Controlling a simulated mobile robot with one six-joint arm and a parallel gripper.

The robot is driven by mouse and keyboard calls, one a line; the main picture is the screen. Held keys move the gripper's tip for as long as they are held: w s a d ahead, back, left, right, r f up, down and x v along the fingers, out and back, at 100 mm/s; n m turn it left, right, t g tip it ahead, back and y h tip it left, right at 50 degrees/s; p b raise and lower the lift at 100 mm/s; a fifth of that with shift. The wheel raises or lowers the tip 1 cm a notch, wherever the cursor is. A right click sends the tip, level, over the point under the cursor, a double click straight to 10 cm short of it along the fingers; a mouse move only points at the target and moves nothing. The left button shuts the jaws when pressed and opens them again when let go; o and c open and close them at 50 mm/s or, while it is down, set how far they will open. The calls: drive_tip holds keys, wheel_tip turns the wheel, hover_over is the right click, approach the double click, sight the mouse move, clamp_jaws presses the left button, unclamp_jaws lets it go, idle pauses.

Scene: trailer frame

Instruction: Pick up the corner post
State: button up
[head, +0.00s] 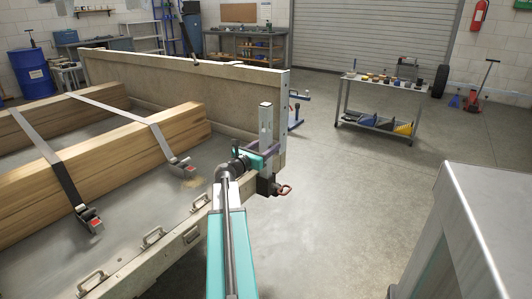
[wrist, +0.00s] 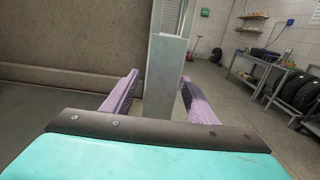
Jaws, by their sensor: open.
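The corner post (head: 266,122) is a short grey metal upright at the near end of the trailer's side board. In the wrist view the post (wrist: 165,75) stands upright in the middle, between my two purple fingers. My gripper (head: 268,152) is open, with one finger to each side of the post. In the wrist view my gripper (wrist: 159,80) shows a gap beside the post, at least on the right.
The tan side board (head: 185,90) runs close behind the post. Strapped timber beams (head: 110,150) lie on the trailer bed at left. A tool cart (head: 380,100) stands at the back right, and a grey cabinet (head: 475,200) at the near right. The floor between is clear.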

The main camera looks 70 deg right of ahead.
drive_tip(key=shift+x, duration=1.65)
clamp_jaws()
